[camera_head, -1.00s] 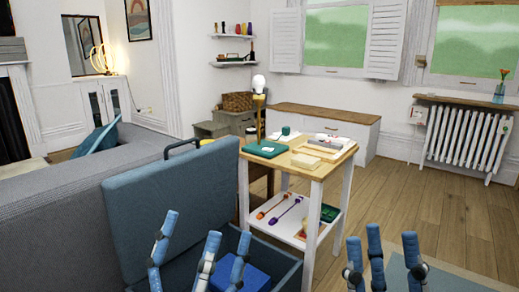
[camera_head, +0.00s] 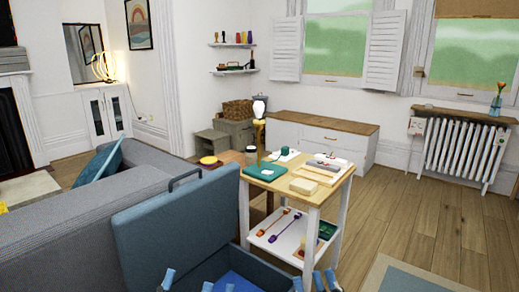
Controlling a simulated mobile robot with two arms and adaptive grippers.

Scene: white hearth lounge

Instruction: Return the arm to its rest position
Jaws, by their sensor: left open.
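Only the blue fingertips of my two grippers show, at the bottom edge of the head view. My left gripper (camera_head: 187,284) is open, with its tips low in front of the open blue box. My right gripper (camera_head: 315,283) is further right, below the small table. The arms behind both grippers are out of view. I see nothing held in the visible tips.
A blue box with a raised lid (camera_head: 180,225) stands close in front, beside the grey sofa (camera_head: 70,230). A small wooden-topped table (camera_head: 262,181) carries several items, with tools on its lower shelf (camera_head: 262,240). Wooden floor (camera_head: 400,215) is free at the right.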

